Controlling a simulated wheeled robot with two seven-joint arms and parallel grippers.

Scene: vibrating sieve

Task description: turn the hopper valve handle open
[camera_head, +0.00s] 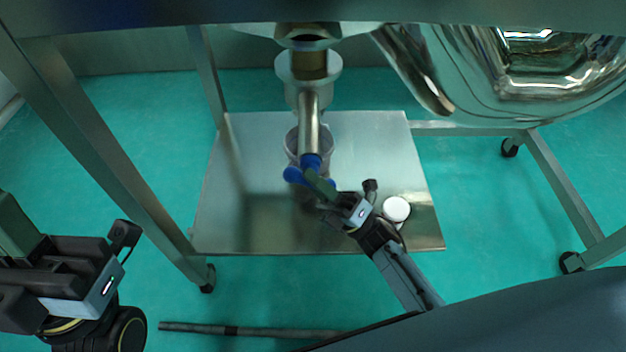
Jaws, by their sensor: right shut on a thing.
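The hopper outlet (310,68) is a metal pipe hanging down at the top centre. A metal valve stem (309,125) comes from it towards me and ends in a blue valve handle (294,175). My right gripper (320,186) is at the handle and shut on it; its fingers hide part of the blue. My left gripper (128,240) is at the lower left, well apart from the handle. Its fingers show only in part, so I cannot tell its opening.
A container (292,143) stands under the outlet on a metal shelf (385,135). A white-lidded jar (396,208) stands right of my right gripper. Metal frame legs (95,135) and a large shiny vessel (480,85) bound the space. A bar (250,331) lies low in front.

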